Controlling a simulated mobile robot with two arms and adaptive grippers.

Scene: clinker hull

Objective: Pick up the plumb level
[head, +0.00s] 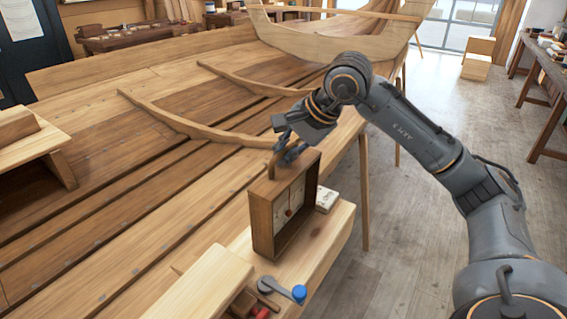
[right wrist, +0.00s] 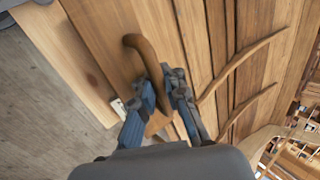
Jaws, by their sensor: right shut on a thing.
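The plumb level (head: 262,226) is an upright brown wooden frame with a pale face and a curved handle on top. It stands at the near end of the hull, over a light wooden ledge; whether its base touches the ledge is hard to tell. My right gripper (head: 286,150) comes from above and is shut on the handle. In the right wrist view the curved brown handle (right wrist: 147,58) of the plumb level passes between the two fingers of the right gripper (right wrist: 164,88). My left gripper is not in view.
A small pale box (head: 326,200) lies right of the level. A blue-capped item (head: 299,293) and a grey tool (head: 268,285) lie in front. Curved ribs (head: 185,122) cross the planked hull (head: 110,125). Open floor (head: 400,240) is to the right.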

